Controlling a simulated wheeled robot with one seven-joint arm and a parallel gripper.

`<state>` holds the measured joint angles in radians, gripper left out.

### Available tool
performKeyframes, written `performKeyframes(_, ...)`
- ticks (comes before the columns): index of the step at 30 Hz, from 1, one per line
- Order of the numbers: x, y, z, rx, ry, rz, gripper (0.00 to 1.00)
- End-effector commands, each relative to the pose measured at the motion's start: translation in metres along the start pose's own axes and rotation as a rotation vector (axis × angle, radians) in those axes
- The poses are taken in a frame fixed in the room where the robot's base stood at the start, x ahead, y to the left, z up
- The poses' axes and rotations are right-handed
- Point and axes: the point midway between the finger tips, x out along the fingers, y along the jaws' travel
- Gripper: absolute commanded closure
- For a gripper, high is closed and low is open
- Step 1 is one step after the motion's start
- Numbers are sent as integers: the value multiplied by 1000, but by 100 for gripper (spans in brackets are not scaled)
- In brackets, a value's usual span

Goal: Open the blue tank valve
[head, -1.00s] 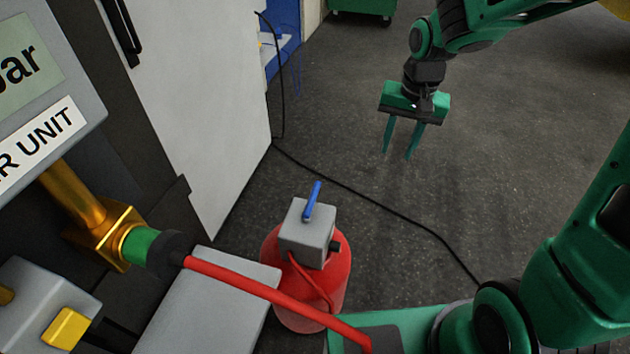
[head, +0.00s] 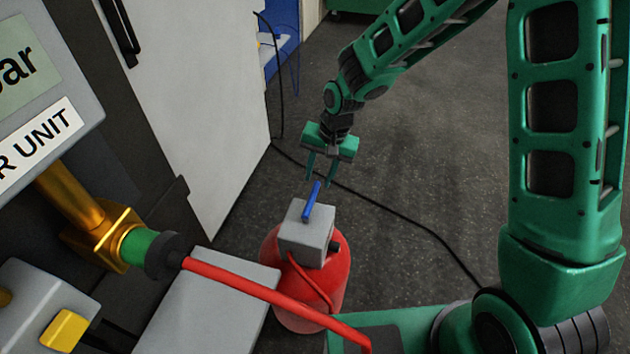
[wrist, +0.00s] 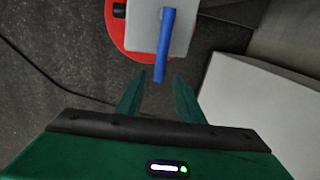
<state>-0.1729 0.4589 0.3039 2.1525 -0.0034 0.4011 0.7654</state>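The blue valve lever (head: 312,201) sits on top of a grey valve block (head: 306,236), which is mounted on a red tank (head: 341,281) on the floor. My green gripper (head: 320,183) is just behind the lever in the head view, fingers pointing down. In the wrist view the blue lever (wrist: 164,45) runs from the grey block (wrist: 147,32) toward my gripper (wrist: 157,75). Its free end lies near the gap between the two fingertips. My gripper is open and nothing is clamped. Whether a finger touches the lever I cannot tell.
A red hose (head: 262,291) runs from a gold fitting (head: 104,232) on the left past the tank. A grey box (head: 212,300) stands left of the tank. A black cable (head: 390,209) crosses the floor.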

Motion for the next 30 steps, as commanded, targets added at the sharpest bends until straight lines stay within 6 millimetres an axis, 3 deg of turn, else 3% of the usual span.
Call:
performKeyframes(6,24,1,0,1,-1,2,66)
performKeyframes(18,30,0,-1,0,1,0,66)
performKeyframes(23,30,0,0,0,1,0,100)
performKeyframes(30,31,-3,0,2,2,-2,100)
